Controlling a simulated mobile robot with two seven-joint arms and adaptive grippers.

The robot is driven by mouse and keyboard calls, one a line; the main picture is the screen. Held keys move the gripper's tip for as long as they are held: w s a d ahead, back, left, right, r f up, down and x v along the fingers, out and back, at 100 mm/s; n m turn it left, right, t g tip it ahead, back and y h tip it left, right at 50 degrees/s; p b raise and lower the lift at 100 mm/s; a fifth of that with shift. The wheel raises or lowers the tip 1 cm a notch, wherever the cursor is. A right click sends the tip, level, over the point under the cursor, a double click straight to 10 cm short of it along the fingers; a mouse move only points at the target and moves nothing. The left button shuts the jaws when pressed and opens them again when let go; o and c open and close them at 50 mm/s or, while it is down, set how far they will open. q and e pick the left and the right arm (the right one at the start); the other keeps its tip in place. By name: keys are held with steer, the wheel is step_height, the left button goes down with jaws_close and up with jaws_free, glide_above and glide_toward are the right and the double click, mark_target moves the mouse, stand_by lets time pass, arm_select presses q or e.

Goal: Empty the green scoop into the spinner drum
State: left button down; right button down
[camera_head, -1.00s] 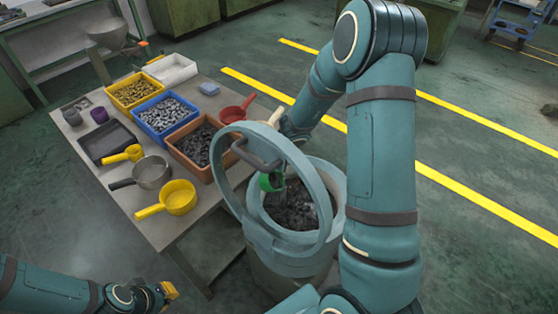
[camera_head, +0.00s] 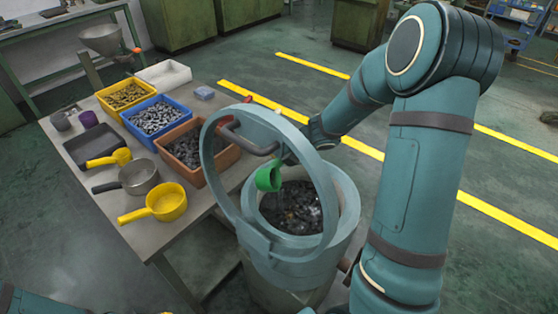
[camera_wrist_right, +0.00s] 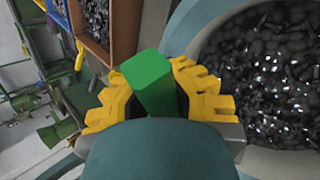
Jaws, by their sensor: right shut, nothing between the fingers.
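The green scoop (camera_head: 268,177) hangs over the spinner drum's opening, seen through the raised ring-shaped lid. Its cup looks tilted; I cannot tell whether anything is inside. In the right wrist view its green handle (camera_wrist_right: 148,82) stands between the yellow fingers of my right gripper (camera_wrist_right: 150,75), which are closed against its sides. In the head view that gripper is mostly hidden behind the lid and its handle. The spinner drum (camera_head: 346,205) is pale blue and holds dark, shiny small metal parts. They also show at the right of the wrist view (camera_wrist_right: 265,75). My left gripper is out of view.
The raised lid (camera_head: 213,165) stands between the camera and the scoop. On the table (camera_head: 150,240) left of the drum are yellow (camera_head: 126,82), blue (camera_head: 133,120) and orange (camera_head: 187,182) bins, a yellow scoop (camera_head: 166,203) and a metal pan (camera_head: 139,177).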

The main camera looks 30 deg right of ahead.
steer(key=shift+s+d+f+m+t+y+b, duration=0.2)
steer(key=shift+d+f+m+t+y+b, duration=0.15)
steer(key=shift+t+y+b, duration=0.5)
steer(key=shift+s+d+f+m+t+y+b, duration=0.25)
steer(key=shift+f+t+y+b, duration=0.35)
steer(key=shift+t+b, duration=0.4)
steer(key=shift+s+d+f+m+t+y+b, duration=0.2)
steer(key=shift+d+f+m+t+y+b, duration=0.1)
steer(key=shift+t+y+b, duration=0.6)
steer(key=shift+a, duration=0.1)
